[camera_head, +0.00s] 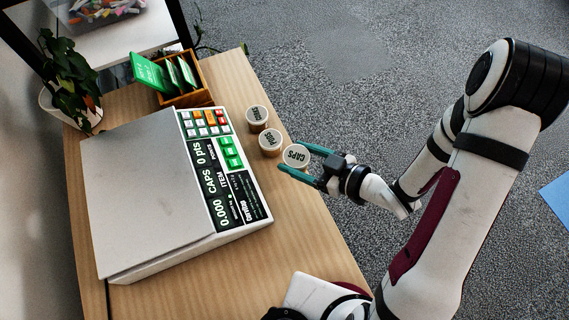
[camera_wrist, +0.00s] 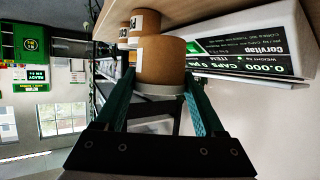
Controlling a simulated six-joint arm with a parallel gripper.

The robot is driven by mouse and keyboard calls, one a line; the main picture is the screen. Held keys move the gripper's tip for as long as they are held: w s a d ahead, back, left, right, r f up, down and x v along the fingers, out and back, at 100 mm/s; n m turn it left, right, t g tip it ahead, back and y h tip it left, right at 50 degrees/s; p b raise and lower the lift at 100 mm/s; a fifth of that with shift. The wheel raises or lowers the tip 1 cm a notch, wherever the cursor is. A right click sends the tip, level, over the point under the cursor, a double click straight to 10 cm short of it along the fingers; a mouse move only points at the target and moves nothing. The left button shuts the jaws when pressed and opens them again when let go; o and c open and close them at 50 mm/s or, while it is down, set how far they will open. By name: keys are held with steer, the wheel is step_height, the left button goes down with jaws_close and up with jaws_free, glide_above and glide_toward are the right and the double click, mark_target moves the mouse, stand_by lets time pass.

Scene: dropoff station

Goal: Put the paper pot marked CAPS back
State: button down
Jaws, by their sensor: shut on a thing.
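The paper pot marked CAPS (camera_head: 296,155) has a white lid with dark lettering and sits between the teal fingers of my gripper (camera_head: 293,164). In the wrist view the brown pot (camera_wrist: 161,60) is between the two fingers (camera_wrist: 160,88), its pale lid edge toward the bottom of that turned picture. My gripper is shut on it. The pot looks upright, at the table's right edge. I cannot tell whether its base touches the wood. Two similar lidded pots, a middle one (camera_head: 270,141) and a far one (camera_head: 257,116), stand in line beyond it.
A white counting scale (camera_head: 140,190) fills the table's left; its display (camera_head: 225,183) reads 0.000, CAPS and 0 pts. A wooden box with green cards (camera_head: 193,97) stands behind, a potted plant (camera_head: 68,85) at far left. Bare wood (camera_head: 290,235) lies in front.

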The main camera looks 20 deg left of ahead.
mark_target(285, 160)
steer(key=a+f, duration=0.2)
steer(key=a, duration=0.1)
steer(key=shift+s, duration=0.2)
steer(key=shift+f, duration=1.95)
jaws_free()
steer(key=shift+f, duration=0.1)
